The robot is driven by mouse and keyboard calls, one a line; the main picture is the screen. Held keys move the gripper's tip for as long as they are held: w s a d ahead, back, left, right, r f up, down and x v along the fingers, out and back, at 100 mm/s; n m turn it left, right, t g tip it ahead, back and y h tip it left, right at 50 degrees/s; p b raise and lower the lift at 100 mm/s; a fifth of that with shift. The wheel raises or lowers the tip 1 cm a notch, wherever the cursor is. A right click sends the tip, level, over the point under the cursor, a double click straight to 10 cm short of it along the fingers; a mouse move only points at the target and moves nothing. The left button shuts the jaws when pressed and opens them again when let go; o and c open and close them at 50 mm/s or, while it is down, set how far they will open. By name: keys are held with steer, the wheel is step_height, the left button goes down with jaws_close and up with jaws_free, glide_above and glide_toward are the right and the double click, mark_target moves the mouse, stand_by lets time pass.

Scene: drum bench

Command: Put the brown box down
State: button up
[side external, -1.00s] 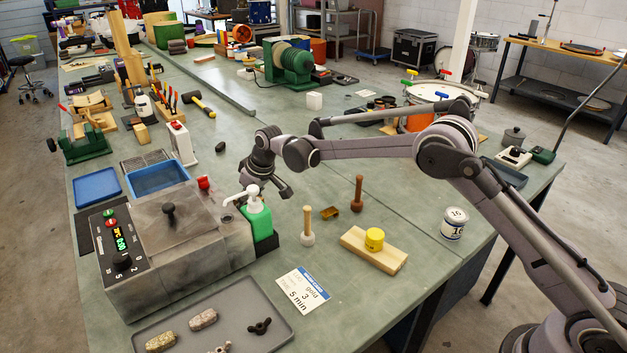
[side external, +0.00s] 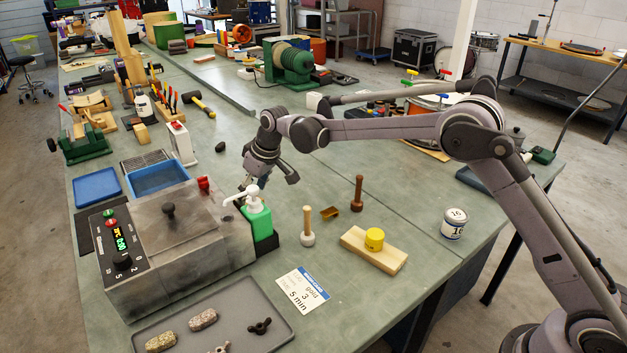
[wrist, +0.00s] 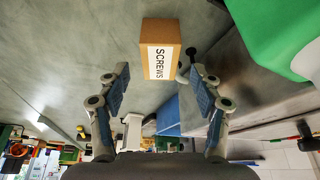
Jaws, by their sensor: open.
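The brown box (wrist: 158,30), with a white label reading SCREWS, shows in the wrist view just beyond my fingertips. Its near end lies between the lines of the two fingers, with a gap on the left; whether the right finger touches it is unclear. My gripper (wrist: 158,72) is open, its blue-padded fingers spread. In the side view my gripper (side external: 267,181) points down above the bench, behind the green pump bottle (side external: 257,221). I cannot make out the SCREWS box in that view.
A grey machine with a lid (side external: 168,235) and a blue tray (side external: 158,181) stand left of my gripper. Right of it are a wooden-handled tool (side external: 307,222), a small brown bracket (side external: 330,212) and a board with a yellow pot (side external: 374,239).

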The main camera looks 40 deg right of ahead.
steer(key=s+d+r+m+t, duration=0.1)
steer(key=s+d+r, duration=0.4)
steer(key=s+r, duration=0.3)
steer(key=s+d+r+m, duration=0.1)
steer(key=s+d+r, duration=0.5)
steer(key=s, duration=0.4)
steer(key=s+d+f+m+t+h, duration=0.1)
steer(key=s+d+f, duration=0.1)
steer(key=s, duration=0.8)
steer(key=s+d+f+m+t, duration=0.1)
steer(key=s+d+f, duration=0.1)
steer(key=s, duration=0.8)
steer(key=shift+d+f+h, duration=0.35)
steer(key=shift+f+h, duration=0.05)
steer(key=shift+f, duration=0.45)
